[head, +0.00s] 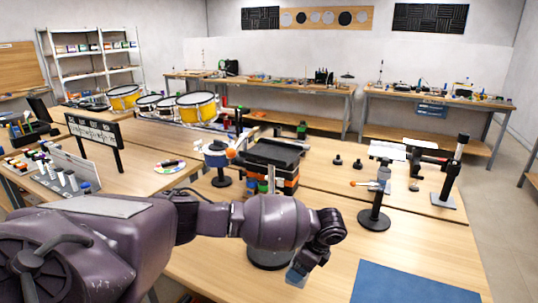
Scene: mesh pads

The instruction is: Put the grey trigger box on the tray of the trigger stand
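My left arm comes in from the left in the head view, and its gripper (304,266) points down over the front of the table. A small blue-grey box (297,279), which may be the grey trigger box, shows at the gripper's end. The fingers are too small and dark to show whether they grip it. A black tray (272,152) shows beyond my arm, above stacked coloured boxes. A dark round base (268,262) lies below my forearm, which hides what rises from it. I cannot tell whether this base and tray form the trigger stand. My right gripper is not in view.
A black stand with an orange ball (374,217) and a taller post stand (448,175) stand to the right. A blue mat (415,284) lies at the front right. Yellow drums (196,107) and a panel on legs (95,131) stand left. Bare tabletop shows around the blue-grey box.

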